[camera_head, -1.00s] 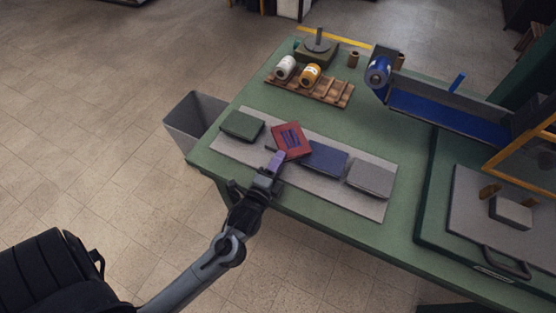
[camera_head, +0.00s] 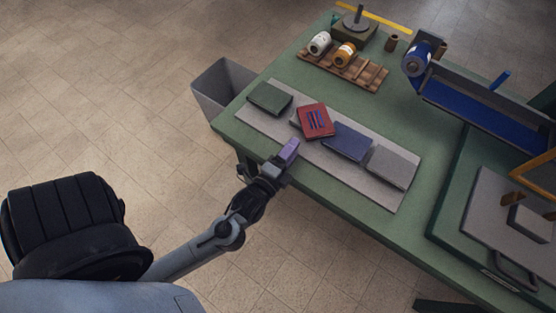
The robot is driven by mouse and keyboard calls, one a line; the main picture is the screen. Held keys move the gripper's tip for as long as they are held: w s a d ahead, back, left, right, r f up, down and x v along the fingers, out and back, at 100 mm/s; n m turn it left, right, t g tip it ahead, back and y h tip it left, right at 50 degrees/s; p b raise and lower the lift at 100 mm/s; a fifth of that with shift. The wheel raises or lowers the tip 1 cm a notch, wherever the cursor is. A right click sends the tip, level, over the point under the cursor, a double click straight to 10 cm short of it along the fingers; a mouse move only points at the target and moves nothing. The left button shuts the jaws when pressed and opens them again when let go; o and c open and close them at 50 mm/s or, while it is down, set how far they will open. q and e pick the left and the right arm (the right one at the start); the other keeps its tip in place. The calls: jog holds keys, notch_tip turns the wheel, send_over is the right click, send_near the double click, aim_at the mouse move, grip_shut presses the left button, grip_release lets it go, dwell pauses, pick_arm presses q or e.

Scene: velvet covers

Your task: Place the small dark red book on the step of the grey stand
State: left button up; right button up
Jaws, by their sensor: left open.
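My right gripper is not in view.
The books lie on a grey strip (camera_head: 380,190) along the green table (camera_head: 240,128). A grey book (camera_head: 392,167) is at its right end. Behind are a wooden rack (camera_head: 345,70) with spools and a blue trough (camera_head: 475,108). A grey bin (camera_head: 222,85) stands left of the table.

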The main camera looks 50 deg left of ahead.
pick_arm(q)
jog(key=v, duration=0.6)
jog(key=shift+s+p, duration=0.3)
jog(key=shift+p, duration=0.15)
jog(key=shift+d+r, duration=0.1)
jog(key=shift+r, duration=0.05)
jog(key=w+d+g+h, duration=0.1)
jog(key=w+d+r+n+g+h+p, duration=0.1)
jog(key=w+h, duration=0.1)
jog(key=w+d+r+n+g+h, duration=0.1)
jog(key=h, duration=0.1)
jog(key=shift+w+r+g, duration=0.2)
jog(key=shift+r+g, duration=0.05)
jog(key=shift+g, duration=0.15)
jog(key=s+d+f+n+g, duration=0.1)
jog(key=s+f+n+g, duration=0.6)
jog(key=s+n+g, duration=0.4)
notch_tip(320, 180, up, 38)
jog(key=s+t+p, duration=0.1)
jog(key=p, duration=3.7)
jog(key=shift+f, duration=0.15)
